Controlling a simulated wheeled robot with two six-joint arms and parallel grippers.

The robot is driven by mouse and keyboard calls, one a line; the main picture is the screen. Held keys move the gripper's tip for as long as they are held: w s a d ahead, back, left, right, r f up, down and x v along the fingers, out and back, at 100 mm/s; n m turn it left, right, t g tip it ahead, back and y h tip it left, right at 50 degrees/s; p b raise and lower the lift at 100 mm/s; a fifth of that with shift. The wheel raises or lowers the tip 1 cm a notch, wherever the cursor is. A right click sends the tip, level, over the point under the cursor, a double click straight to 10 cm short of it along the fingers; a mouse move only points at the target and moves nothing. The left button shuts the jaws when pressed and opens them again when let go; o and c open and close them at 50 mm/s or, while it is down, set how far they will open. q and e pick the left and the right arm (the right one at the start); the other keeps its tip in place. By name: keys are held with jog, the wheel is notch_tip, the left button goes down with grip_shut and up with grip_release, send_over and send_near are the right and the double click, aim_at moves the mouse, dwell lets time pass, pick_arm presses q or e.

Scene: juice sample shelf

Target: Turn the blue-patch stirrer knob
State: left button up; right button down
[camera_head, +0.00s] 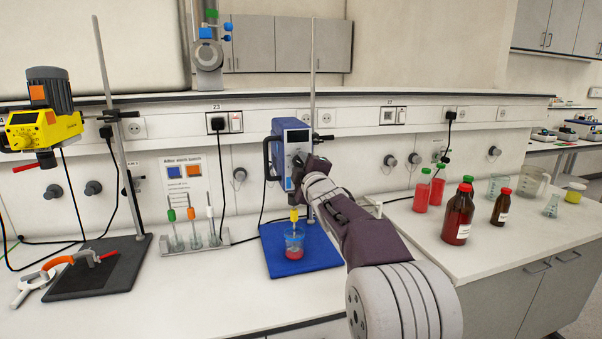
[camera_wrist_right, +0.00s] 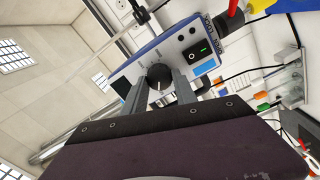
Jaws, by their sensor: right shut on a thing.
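The blue-patch stirrer (camera_head: 279,148) is a blue box with a pale front panel, mounted on a stand above a blue base plate. In the right wrist view its panel holds a round black knob (camera_wrist_right: 158,74), with a blue patch (camera_wrist_right: 205,68) to the right. My right gripper (camera_head: 299,172) is at the stirrer's front and hides most of the panel in the head view. In the wrist view its two fingers (camera_wrist_right: 161,84) lie on either side of the knob, shut on it. My left gripper is not in view.
A beaker (camera_head: 294,243) with red liquid stands under the stirrer on the blue plate (camera_head: 320,252). A yellow stirrer (camera_head: 40,130) with an orange patch stands at left. A tube rack (camera_head: 203,244) is between them. Brown bottles (camera_head: 458,215) stand at right.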

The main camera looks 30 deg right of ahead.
jog(key=shift+n+b, duration=0.3)
jog(key=shift+n, duration=0.2)
jog(key=c, duration=1)
grip_release()
jog(key=shift+o, duration=0.2)
jog(key=b+v, duration=0.1)
jog(key=v, duration=0.8)
